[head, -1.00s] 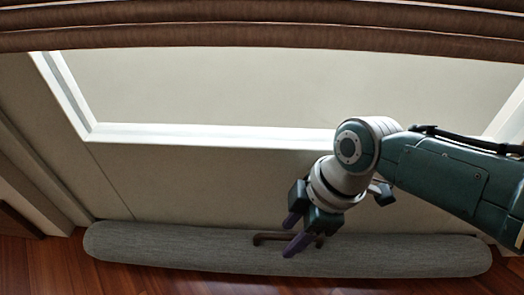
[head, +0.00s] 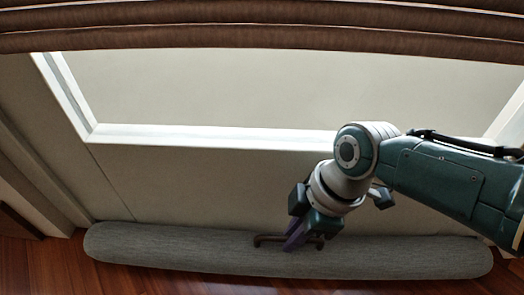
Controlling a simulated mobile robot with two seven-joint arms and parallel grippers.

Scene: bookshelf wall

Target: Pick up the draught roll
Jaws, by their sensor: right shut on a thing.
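The draught roll (head: 170,250) is a long grey fabric cylinder. It lies on the floor along the foot of the wall under the window. A dark brown handle (head: 265,239) sits on its upper side near the middle. My right gripper (head: 294,238) reaches down from the right, and its purple fingers are shut on this handle. The fingers and gripper body hide part of the handle. The roll still lies on the floor. My left gripper is not in view.
A white-framed window (head: 230,134) is above the roll, with brown folded fabric (head: 250,38) across the top. The reddish wooden floor (head: 60,265) shows free at the left and in front of the roll. A wall corner stands at the left.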

